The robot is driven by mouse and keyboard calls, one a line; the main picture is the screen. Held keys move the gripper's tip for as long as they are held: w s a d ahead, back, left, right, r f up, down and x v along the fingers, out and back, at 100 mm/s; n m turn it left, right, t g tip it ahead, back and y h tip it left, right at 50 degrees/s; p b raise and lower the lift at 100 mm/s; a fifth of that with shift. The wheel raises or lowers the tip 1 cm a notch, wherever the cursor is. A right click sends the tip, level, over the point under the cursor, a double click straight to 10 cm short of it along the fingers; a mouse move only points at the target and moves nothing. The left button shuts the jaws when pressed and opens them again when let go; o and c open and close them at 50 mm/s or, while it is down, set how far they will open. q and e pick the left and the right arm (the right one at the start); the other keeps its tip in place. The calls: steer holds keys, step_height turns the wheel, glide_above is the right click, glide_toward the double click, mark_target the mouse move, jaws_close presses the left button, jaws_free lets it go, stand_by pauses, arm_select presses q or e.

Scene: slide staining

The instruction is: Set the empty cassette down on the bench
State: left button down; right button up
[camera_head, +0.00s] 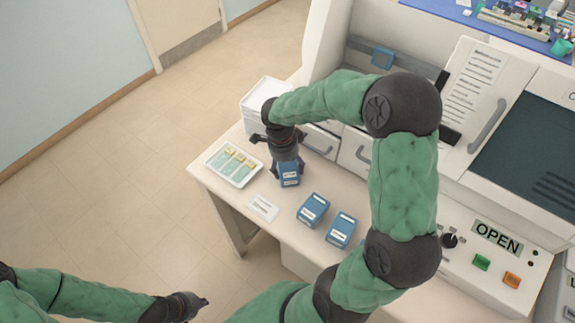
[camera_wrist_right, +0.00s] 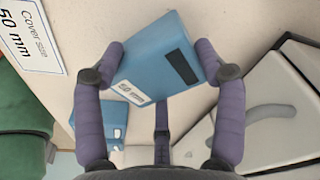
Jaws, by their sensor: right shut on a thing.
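My right gripper (camera_head: 287,165) is shut on a blue cassette (camera_head: 289,178) with a white label, over the bench (camera_head: 225,187) beside the slide tray. In the right wrist view the held cassette (camera_wrist_right: 155,62) sits between the two purple fingers of the right gripper (camera_wrist_right: 160,66), its label and a dark slot showing. I cannot tell whether its underside touches the bench or whether it is empty.
A white tray (camera_head: 215,168) with several slides lies left of the held cassette. A white card (camera_head: 263,208) lies near the bench's front edge. White drawers (camera_head: 319,143) and the machine stand behind. The control panel with an OPEN sign (camera_head: 497,237) is at the right.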

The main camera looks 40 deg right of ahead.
mark_target(283, 167)
steer(key=o, duration=1.3)
steer(key=shift+r+p, duration=0.3)
steer(key=shift+r, duration=0.1)
steer(key=r, duration=0.3)
steer(key=r+p, duration=0.1)
steer(key=r, duration=0.3)
steer(key=a+r, duration=0.1)
steer(key=r, duration=0.3)
steer(key=shift+w+a+r+p, duration=0.1)
steer(key=shift+w+r+p, duration=0.05)
steer(key=shift+w+p, duration=0.2)
